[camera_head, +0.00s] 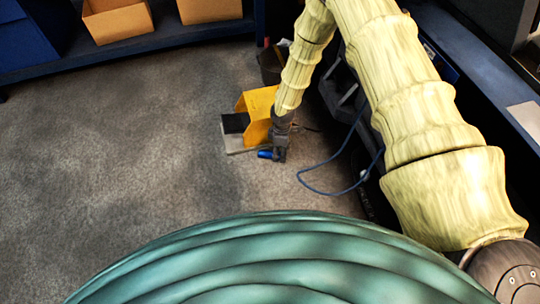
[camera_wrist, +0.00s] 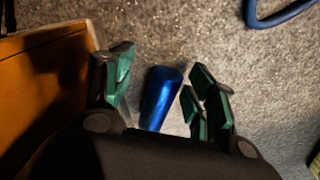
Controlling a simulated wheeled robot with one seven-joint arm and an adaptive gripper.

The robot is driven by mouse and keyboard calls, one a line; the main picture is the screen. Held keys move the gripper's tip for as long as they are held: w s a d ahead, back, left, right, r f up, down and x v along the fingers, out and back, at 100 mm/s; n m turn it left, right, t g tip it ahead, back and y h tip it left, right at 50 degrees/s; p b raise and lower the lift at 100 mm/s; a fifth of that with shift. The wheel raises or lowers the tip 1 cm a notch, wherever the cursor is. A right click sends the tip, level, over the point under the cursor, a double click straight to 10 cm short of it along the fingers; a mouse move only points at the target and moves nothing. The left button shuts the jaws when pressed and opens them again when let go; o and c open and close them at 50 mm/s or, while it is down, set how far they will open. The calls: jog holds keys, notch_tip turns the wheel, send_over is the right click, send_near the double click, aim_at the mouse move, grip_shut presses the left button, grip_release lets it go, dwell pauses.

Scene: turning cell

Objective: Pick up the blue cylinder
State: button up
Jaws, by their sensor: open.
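The blue cylinder (camera_wrist: 160,98) lies on the grey floor, between the two open fingers of my gripper (camera_wrist: 162,100) in the wrist view. Floor shows between the cylinder and the right finger, and a narrow gap shows at the left finger. In the head view, the cylinder (camera_head: 265,154) shows as a small blue piece beside my gripper (camera_head: 279,158), which points down at floor level. I cannot tell whether the fingers touch the cylinder.
A yellow-orange foot-pedal-like guard (camera_head: 258,112) stands right beside my gripper on a grey plate (camera_head: 240,143). A blue cable (camera_head: 325,190) loops on the floor to the right. A dark bench (camera_head: 480,65) runs along the right. Floor at left is clear.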

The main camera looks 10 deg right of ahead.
jog(key=shift+f, duration=0.5)
grip_shut()
jog(key=shift+r, duration=0.15)
